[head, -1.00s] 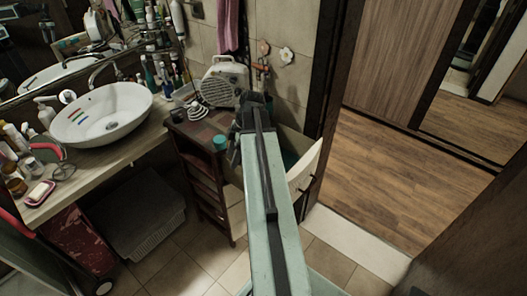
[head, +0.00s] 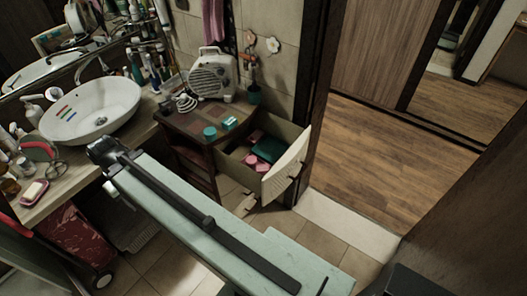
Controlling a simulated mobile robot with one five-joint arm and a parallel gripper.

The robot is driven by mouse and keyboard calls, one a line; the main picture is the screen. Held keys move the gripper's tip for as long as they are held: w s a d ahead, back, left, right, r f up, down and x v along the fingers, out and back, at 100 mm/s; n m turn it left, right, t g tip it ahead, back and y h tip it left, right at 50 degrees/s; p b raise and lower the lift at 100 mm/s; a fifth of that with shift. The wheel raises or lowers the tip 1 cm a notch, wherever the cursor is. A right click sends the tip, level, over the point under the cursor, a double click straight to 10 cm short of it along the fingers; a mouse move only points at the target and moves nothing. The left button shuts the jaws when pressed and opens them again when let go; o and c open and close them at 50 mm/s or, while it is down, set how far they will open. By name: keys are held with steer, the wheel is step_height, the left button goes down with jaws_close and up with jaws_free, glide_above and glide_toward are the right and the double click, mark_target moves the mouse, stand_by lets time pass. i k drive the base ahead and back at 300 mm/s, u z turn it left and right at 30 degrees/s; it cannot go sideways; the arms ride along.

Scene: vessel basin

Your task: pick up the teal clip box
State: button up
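A small teal box (head: 230,123), which looks like the clip box, sits on the dark wooden cabinet top (head: 187,122) near its right edge. A round teal jar (head: 210,132) stands just left of it. A larger dark teal item (head: 268,149) lies in the open drawer (head: 238,157) beside pink things. My gripper (head: 98,150) is at the far end of my pale green arm, in front of the basin counter and well left of the small box. I see it from behind, so its fingers are hidden. Nothing shows in its grasp.
A beige radio (head: 213,77) and a white coiled item (head: 186,103) stand behind on the cabinet. The drawer front (head: 287,165) juts out near the doorway. The white basin (head: 91,108) holds coloured strips. The wooden floor (head: 365,150) beyond the doorway is clear.

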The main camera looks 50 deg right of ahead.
mark_target(229, 123)
steer(key=i, duration=0.5)
steer(key=z, duration=2.1)
